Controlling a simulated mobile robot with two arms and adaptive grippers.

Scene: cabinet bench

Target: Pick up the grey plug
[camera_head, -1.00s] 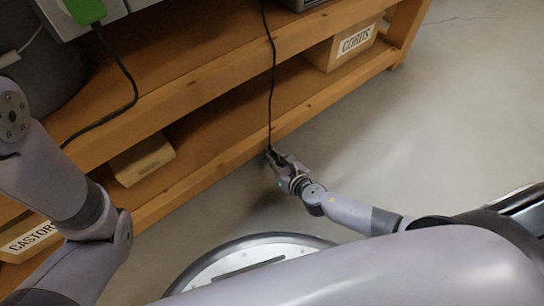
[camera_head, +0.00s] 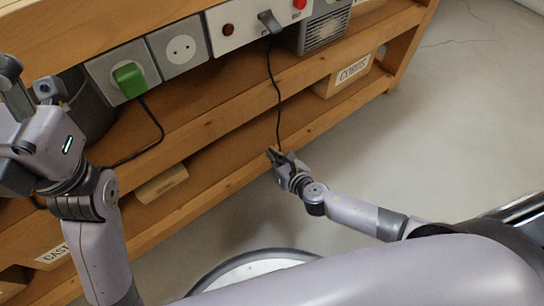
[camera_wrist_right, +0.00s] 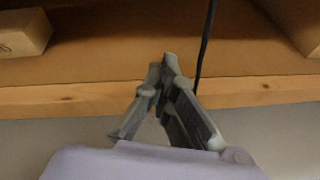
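A dark grey plug (camera_head: 269,21) sits at the white socket panel at the top of the head view, with a black cord (camera_head: 276,95) hanging down from it. My right gripper (camera_head: 273,154) is far below the plug, beside the lower shelf's front edge. In the right wrist view its fingertips (camera_wrist_right: 168,62) meet, with nothing visible between them. The cord (camera_wrist_right: 205,45) passes just right of the fingers and is partly hidden behind them; I cannot tell whether it touches. My left gripper (camera_head: 22,95) is at the left edge, partly cut off, its opening unclear.
A green plug (camera_head: 129,80) is in the left socket, beside an empty round socket (camera_head: 181,49). The panel has a red button (camera_head: 299,3). Open floor lies right.

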